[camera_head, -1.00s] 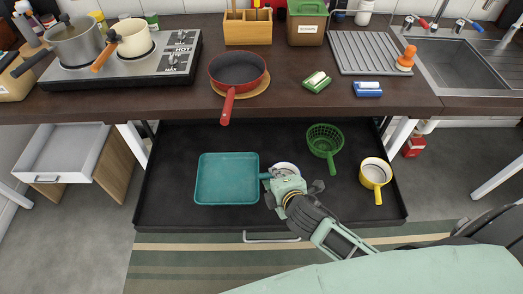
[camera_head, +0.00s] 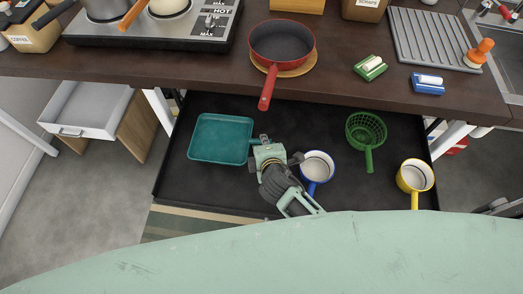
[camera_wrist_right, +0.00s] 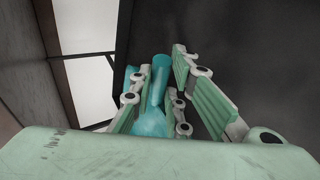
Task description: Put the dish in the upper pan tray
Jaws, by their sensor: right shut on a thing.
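The dish, a teal square pan with a short handle (camera_head: 221,139), is at the left of the dark pan tray (camera_head: 185,187) pulled out under the counter. I cannot tell whether its base touches the tray. My right gripper (camera_head: 265,143) is shut on the dish's handle at its right side. In the right wrist view the teal handle (camera_wrist_right: 159,82) shows between the fingers (camera_wrist_right: 162,68). Most of the dish is hidden there. My left gripper is not in view.
In the tray are a blue-and-white pot (camera_head: 317,167) close right of my gripper, a green strainer (camera_head: 366,131) and a yellow pot (camera_head: 415,176). A red pan (camera_head: 282,43) stands on the counter, its handle overhanging the edge. An open white drawer (camera_head: 84,108) is at left.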

